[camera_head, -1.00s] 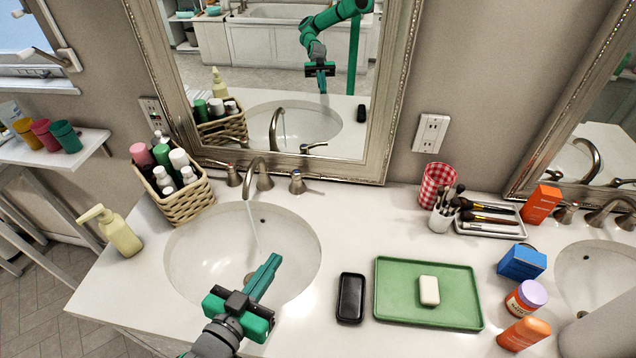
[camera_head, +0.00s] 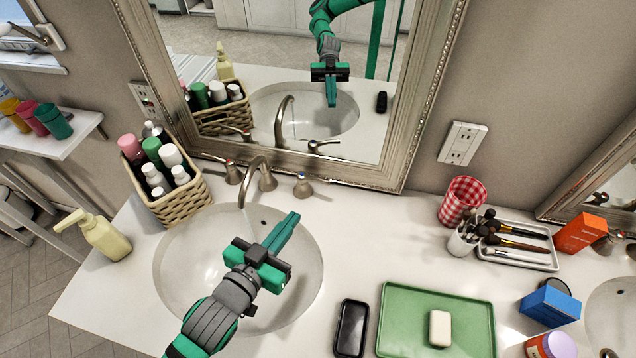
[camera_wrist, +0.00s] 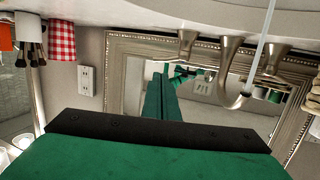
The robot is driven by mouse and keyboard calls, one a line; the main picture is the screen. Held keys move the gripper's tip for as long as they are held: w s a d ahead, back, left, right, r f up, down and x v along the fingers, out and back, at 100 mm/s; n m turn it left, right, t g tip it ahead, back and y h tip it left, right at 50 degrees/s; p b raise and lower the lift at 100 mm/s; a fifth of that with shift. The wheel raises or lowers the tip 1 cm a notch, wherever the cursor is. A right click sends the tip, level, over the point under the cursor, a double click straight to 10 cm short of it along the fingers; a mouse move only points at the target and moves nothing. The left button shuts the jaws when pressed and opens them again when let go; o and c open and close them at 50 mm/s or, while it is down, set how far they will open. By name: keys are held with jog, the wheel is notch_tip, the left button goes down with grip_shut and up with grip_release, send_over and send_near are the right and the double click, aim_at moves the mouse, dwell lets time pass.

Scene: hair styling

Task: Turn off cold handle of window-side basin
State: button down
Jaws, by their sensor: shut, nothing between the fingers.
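The window-side basin (camera_head: 170,262) is the left one, and a thin water stream (camera_head: 246,222) falls into it from the curved faucet spout (camera_head: 262,164). The cold handle (camera_head: 303,186), a metal knob with a bluish mark, stands right of the spout. It also appears upside down in the wrist view (camera_wrist: 187,42), left of the spout. The other handle (camera_head: 232,172), with a reddish mark, stands left of the spout. My green gripper (camera_head: 292,218) is shut and empty above the basin's right side. Its tips point toward the cold handle and look apart from it.
A wicker basket of bottles (camera_head: 180,205) and a soap dispenser (camera_head: 105,238) stand left of the basin. A black case (camera_head: 351,328) and green tray (camera_head: 395,300) lie to the right. The framed mirror (camera_head: 400,150) rises behind the faucet.

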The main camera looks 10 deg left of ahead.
aim_at(324, 183)
jog(key=x, duration=1.2)
jog(key=shift+w+f, duration=0.15)
jog(key=shift+w+d, duration=0.1)
jog(key=shift+w+d, duration=0.45)
jog(key=shift+w, duration=0.1)
jog(key=shift+s, duration=0.1)
jog(key=d+v, duration=0.3)
jog(key=v, duration=1)
jog(key=shift+s, duration=0.65)
